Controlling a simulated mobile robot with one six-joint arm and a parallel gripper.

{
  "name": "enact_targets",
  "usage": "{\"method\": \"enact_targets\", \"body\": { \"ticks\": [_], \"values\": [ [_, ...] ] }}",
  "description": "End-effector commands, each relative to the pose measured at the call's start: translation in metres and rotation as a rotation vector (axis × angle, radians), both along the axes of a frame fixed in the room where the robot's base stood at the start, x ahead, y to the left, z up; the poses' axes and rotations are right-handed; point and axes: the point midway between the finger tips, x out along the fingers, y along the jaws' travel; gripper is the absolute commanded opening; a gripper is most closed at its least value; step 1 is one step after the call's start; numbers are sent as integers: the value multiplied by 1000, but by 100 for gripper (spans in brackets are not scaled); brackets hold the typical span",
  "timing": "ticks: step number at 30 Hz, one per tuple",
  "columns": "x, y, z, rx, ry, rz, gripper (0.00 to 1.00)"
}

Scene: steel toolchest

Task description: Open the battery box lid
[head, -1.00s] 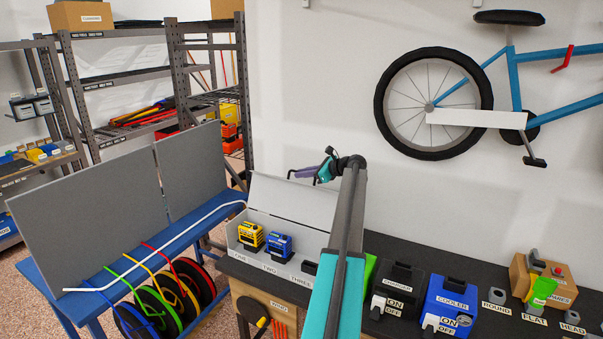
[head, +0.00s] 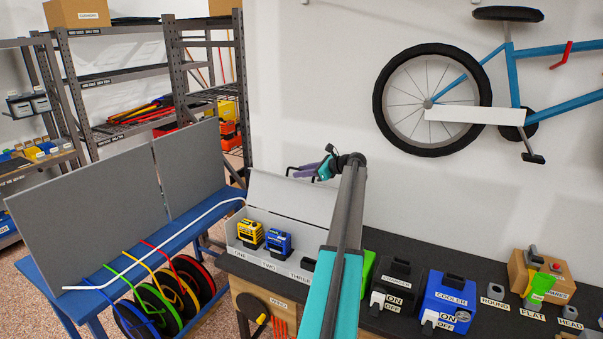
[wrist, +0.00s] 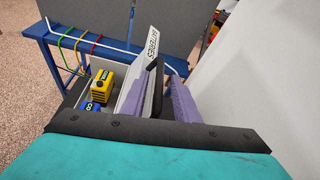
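The white battery box (head: 262,250) stands on the left end of the black bench. Its lid (head: 290,203) is raised and leans up along the back. In the wrist view the lid (wrist: 141,62) shows edge-on with a batteries label and a black handle (wrist: 154,85). My gripper (head: 300,171) is above the lid's upper edge, close to the wall. In the wrist view its purple fingers (wrist: 160,100) are apart, with the handle showing between them. Whether they touch it I cannot tell. A yellow battery (head: 250,234) and a blue battery (head: 278,243) sit in the box.
A blue cart (head: 60,281) with grey panels and cable reels stands left of the bench.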

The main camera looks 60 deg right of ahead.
Motion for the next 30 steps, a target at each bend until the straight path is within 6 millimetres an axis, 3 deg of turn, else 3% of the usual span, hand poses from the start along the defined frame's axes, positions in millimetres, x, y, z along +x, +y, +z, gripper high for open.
{"method": "enact_targets", "body": {
  "ticks": [11, 30],
  "values": [
    [-12, 0, 5, -2, -3, -3, 28],
    [-100, 7, 39, -2, -1, -1, 28]
  ]
}}
